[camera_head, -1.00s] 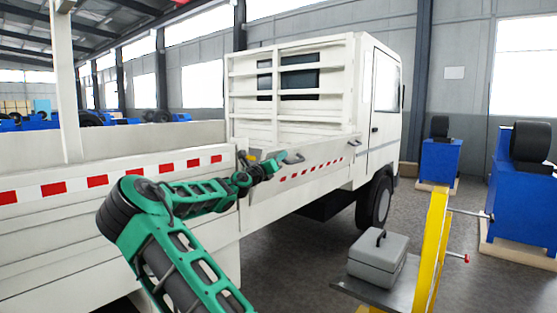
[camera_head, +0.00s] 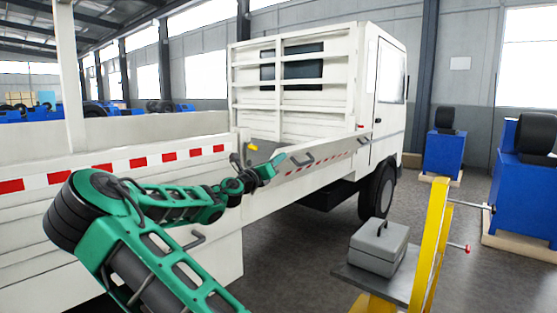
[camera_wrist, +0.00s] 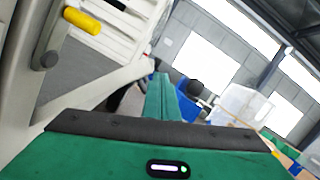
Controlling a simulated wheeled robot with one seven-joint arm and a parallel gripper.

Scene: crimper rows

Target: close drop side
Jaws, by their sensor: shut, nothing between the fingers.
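The drop side (camera_head: 320,164) is the light side panel with a red-and-white stripe on the right part of the white truck's bed. It leans outward from the bed, partly raised, with grey handles along its upper edge. My gripper (camera_head: 277,163) is at the panel's left end, close against it; contact is hard to tell. In the wrist view the shut green fingers (camera_wrist: 165,97) point up past the panel's edge and hold nothing. A yellow-handled latch (camera_head: 250,146) sits on the post at the panel's left end; its yellow grip also shows in the wrist view (camera_wrist: 82,20).
The closed left side panel (camera_head: 125,166) with red-and-white stripes is beside my arm. A yellow stand (camera_head: 433,235) with a grey toolbox (camera_head: 378,246) on its shelf is at the front right. Blue machines (camera_head: 522,190) stand at right. Grey floor between truck and stand is clear.

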